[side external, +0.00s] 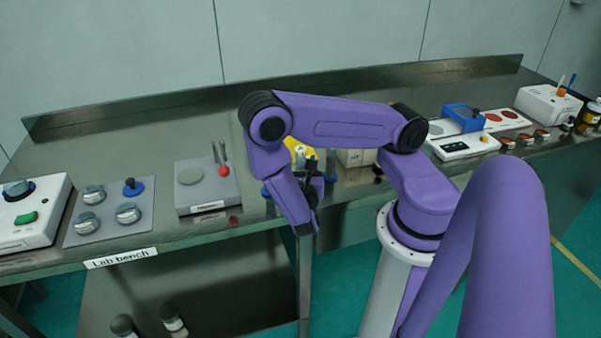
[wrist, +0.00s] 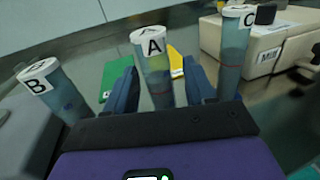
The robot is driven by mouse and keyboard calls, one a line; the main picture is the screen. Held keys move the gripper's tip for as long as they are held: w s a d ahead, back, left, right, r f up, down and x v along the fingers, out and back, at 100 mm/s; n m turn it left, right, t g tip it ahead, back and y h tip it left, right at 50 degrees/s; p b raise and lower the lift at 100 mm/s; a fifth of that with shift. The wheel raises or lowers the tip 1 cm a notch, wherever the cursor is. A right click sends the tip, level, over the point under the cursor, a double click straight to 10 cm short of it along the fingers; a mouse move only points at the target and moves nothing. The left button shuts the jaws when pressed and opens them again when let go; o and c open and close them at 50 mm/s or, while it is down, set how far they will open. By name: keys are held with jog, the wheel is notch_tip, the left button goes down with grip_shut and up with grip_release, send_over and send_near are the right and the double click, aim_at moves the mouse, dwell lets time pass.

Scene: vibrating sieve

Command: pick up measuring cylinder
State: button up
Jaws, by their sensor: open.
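Three bluish, see-through cylinders with white lettered tops show in the wrist view. Cylinder A (wrist: 155,72) stands in the middle, cylinder B (wrist: 58,92) is at the left and looks tilted, and cylinder C (wrist: 231,55) is at the right. My gripper (wrist: 160,66) is open, with one dark blue finger on each side of cylinder A and a visible gap at both sides. The foot of A is hidden by the gripper body. In the side external view my arm covers most of this spot, so the cylinders are hard to tell apart.
A beige box (wrist: 262,40) labelled "MILL" stands behind C. A green item (wrist: 115,82) and a yellow item (wrist: 176,61) lie behind A. On the bench, a grey plate with a red knob (side external: 224,171) is left of my arm; a blue-topped device (side external: 463,118) is right.

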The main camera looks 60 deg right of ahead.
grip_shut()
jog(key=shift+r, duration=0.1)
jog(key=shift+r, duration=4.95)
